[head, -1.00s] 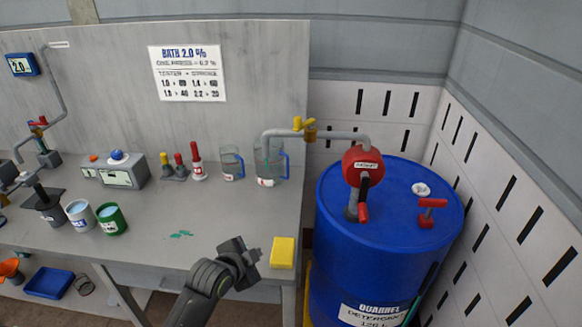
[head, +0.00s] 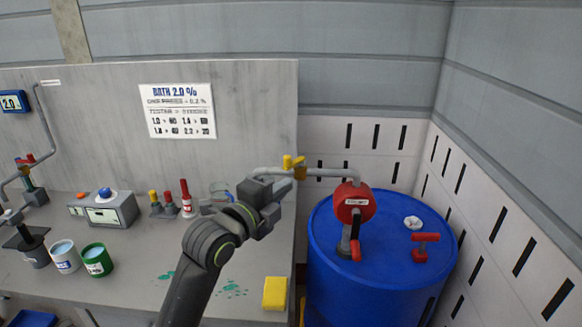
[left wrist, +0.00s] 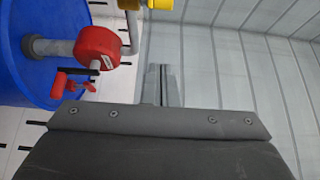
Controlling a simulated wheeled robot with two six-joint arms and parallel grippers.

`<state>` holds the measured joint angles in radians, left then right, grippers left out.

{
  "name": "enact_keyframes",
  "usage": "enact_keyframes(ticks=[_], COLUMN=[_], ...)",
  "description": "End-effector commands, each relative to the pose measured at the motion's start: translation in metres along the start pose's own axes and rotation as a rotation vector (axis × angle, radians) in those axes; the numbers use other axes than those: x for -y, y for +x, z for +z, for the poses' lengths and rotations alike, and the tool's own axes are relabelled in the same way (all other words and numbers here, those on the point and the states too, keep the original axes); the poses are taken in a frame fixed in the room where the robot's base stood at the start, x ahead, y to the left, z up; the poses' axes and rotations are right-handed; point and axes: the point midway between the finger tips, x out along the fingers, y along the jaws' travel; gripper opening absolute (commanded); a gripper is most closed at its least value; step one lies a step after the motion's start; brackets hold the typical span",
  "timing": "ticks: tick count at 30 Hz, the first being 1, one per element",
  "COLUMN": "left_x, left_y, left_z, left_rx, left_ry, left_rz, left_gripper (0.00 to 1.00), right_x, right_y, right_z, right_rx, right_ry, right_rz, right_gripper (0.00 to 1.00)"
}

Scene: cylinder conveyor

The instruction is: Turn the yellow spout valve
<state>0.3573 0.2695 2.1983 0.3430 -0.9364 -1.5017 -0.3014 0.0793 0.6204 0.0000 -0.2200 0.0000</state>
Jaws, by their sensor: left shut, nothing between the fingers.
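The yellow spout valve (head: 294,163) sits on the grey spout pipe (head: 325,172), which runs from the red pump (head: 353,203) on the blue drum out over the bench. My left gripper (head: 284,187) is shut and empty, just below and slightly left of the valve in the head view; I cannot tell if they touch. In the left wrist view the shut fingers (left wrist: 163,85) point up the picture, and the yellow valve (left wrist: 160,4) is cut off at the top edge, apart from them. My right gripper is not in view.
The blue drum (head: 325,265) stands right of the bench (head: 190,255), with a red tap handle (head: 426,238) on its lid. A yellow block (head: 275,293) lies near the bench's right edge. Cups, coloured bottles and a tester box (head: 110,212) stand further left.

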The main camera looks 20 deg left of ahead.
Motion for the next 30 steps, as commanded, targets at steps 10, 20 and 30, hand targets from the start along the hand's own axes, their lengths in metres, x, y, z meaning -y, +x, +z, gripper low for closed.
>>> enact_keyframes(ticks=[10,20,30], left_x=[0.003,0.002,0.002], left_y=[0.035,0.086,0.090], left_z=[0.000,0.000,0.029], left_rx=[0.000,0.000,0.002], left_ry=[-0.005,-0.004,0.001], left_rz=[0.003,0.004,0.003], left_gripper=[0.00,0.00,0.00], right_x=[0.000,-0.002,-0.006], right_y=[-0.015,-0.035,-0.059], right_z=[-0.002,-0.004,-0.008], right_rx=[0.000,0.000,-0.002], right_ry=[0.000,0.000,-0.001], right_rz=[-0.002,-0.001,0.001], right_gripper=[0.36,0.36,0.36])
